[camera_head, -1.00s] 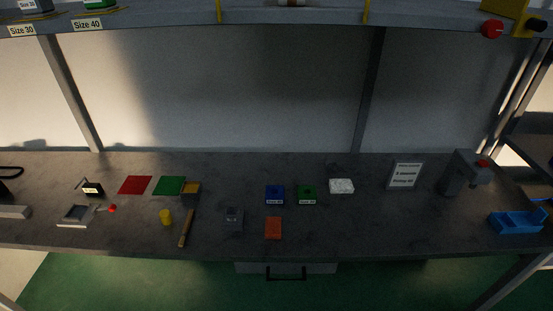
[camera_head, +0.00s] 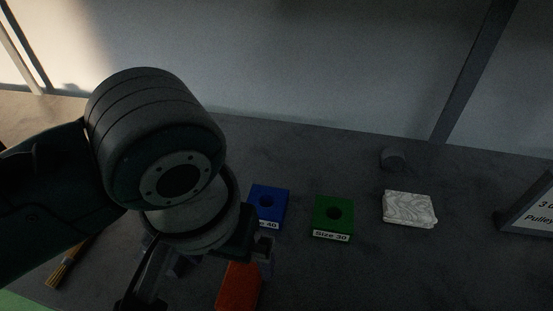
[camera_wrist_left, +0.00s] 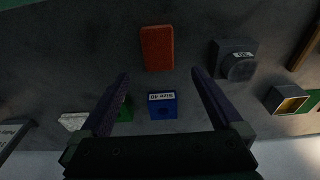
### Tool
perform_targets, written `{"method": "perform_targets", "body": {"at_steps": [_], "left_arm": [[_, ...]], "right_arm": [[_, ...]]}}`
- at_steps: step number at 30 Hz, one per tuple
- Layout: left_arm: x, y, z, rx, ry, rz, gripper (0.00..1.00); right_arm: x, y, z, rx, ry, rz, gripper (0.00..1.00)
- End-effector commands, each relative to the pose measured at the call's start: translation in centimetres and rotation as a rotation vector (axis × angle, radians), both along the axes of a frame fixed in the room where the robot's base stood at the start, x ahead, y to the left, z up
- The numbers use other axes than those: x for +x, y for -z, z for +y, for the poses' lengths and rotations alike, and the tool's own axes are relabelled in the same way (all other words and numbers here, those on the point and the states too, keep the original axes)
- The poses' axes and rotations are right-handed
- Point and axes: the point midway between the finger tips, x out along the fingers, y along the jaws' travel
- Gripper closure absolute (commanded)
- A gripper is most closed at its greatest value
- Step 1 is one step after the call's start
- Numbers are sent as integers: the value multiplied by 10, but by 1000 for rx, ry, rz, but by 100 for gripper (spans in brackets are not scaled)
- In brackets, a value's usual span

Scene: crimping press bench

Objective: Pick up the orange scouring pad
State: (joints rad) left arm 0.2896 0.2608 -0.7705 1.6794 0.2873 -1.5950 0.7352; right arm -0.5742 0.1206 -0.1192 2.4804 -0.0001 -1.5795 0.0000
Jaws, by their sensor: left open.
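The orange scouring pad (camera_head: 238,288) lies flat on the dark bench, partly covered by my left gripper in the head view. The whole pad shows in the left wrist view (camera_wrist_left: 157,48), a flat orange rectangle just past the fingertips. My left gripper (camera_wrist_left: 160,75) is open and empty, its two fingers spread wider than the pad and apart from it. In the head view the left gripper (camera_head: 205,270) hangs over the bench beside the pad. My right gripper is not in view.
A blue Size 40 block (camera_head: 269,205) stands close behind the pad, with a green Size 30 block (camera_head: 333,214) to its right. A white patterned block (camera_head: 408,208) and a sign (camera_head: 535,213) stand further right. A grey device (camera_wrist_left: 235,60) sits near the pad.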

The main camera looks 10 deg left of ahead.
Motion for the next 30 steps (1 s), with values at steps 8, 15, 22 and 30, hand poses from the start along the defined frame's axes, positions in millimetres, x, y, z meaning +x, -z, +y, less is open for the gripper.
{"method": "perform_targets", "body": {"at_steps": [8, 15, 22, 30], "left_arm": [[5, 35, -1, 0, 2, 1, 0], [6, 67, -3, 1, 2, 1, 0], [9, 87, -3, -1, 2, -1, 0], [9, 86, -3, -2, 2, -1, 8]], "right_arm": [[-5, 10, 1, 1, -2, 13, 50], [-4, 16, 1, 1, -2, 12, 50], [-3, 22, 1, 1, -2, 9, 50], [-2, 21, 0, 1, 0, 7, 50]]}}
